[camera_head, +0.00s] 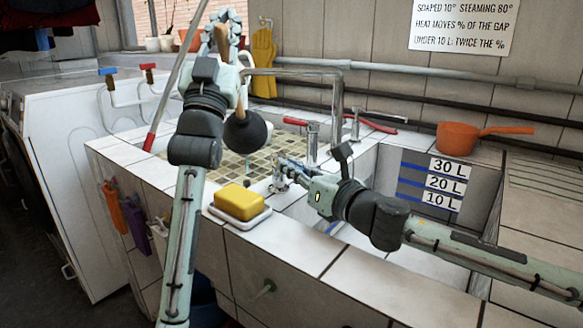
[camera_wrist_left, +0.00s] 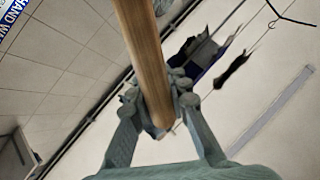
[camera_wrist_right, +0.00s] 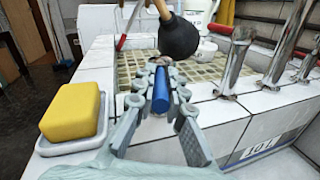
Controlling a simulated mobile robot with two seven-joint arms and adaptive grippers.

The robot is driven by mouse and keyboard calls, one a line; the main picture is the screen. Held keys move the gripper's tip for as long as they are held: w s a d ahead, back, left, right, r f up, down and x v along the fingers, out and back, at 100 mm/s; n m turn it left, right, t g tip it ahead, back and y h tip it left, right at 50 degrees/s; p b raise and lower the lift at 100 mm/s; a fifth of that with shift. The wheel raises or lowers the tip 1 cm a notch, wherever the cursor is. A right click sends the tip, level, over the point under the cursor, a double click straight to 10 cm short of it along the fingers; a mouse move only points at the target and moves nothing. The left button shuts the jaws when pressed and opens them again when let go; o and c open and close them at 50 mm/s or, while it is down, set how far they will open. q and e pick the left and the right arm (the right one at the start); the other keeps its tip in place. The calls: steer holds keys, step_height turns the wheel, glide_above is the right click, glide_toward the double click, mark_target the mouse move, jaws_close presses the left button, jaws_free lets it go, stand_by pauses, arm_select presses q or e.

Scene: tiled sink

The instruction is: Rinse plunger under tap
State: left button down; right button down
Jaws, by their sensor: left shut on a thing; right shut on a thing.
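The plunger's black rubber cup (camera_head: 247,133) hangs over the left basin, tilted, with its wooden handle (camera_wrist_left: 143,50) running up into my left gripper (camera_head: 222,30). That gripper is shut on the handle, high above the sink. A metal tap spout (camera_head: 295,71) arches across behind the plunger, reaching left above the cup; its outlet is hard to make out and I see no clear water stream. My right gripper (camera_head: 281,178) is low at the basin's front right, shut on a blue handle (camera_wrist_right: 160,92). In the right wrist view the cup (camera_wrist_right: 178,36) is just beyond that gripper.
A yellow sponge (camera_head: 239,202) sits in a white dish (camera_head: 241,220) on the front rim. A deeper basin with litre marks (camera_head: 446,183) is at right. An orange pan (camera_head: 459,138) stands behind it. Metal tap posts (camera_head: 312,142) and red handles (camera_head: 378,126) stand along the back.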

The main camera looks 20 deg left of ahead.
arm_select(q)
steer(key=shift+r, duration=0.1)
arm_select(e)
steer(key=shift+w+d+n+g+y, duration=0.3)
steer(key=shift+n+g+y, duration=0.2)
steer(key=shift+g, duration=0.3)
steer(key=shift+w+d+n+g+y, duration=0.1)
steer(key=shift+w+n+g+y, duration=0.2)
steer(key=shift+n+g, duration=0.4)
steer(key=shift+w+n+g+y, duration=0.1)
steer(key=shift+n+g+y, duration=0.35)
steer(key=shift+g, duration=0.45)
steer(key=c, duration=1.6)
jaws_free()
steer(key=shift+o, duration=0.2)
steer(key=v, duration=1.2)
